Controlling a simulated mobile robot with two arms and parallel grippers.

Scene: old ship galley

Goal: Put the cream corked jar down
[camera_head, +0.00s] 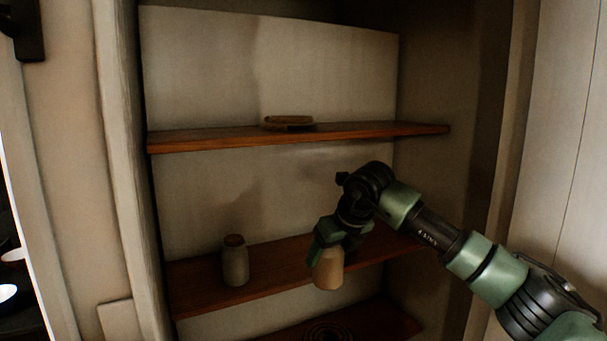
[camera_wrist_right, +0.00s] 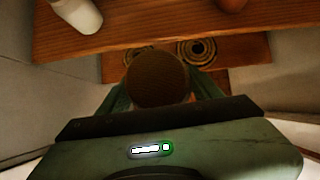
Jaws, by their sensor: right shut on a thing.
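The cream corked jar (camera_head: 328,271) is in my right gripper (camera_head: 330,250), upright in front of the edge of the middle shelf. In the right wrist view its round brown cork (camera_wrist_right: 157,78) faces the camera, with the green fingers on both sides of it. The right gripper is shut on the jar. The middle shelf (camera_head: 200,297) is a reddish wooden board; its edge also shows in the right wrist view (camera_wrist_right: 110,40). My left gripper is not in view.
A grey corked jar (camera_head: 235,265) stands on the middle shelf, left of my gripper. A small brown dish (camera_head: 288,122) lies on the upper shelf (camera_head: 210,138). Dark coiled rings (camera_head: 330,332) lie on the lower shelf. The middle shelf has bare room between the grey jar and my gripper.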

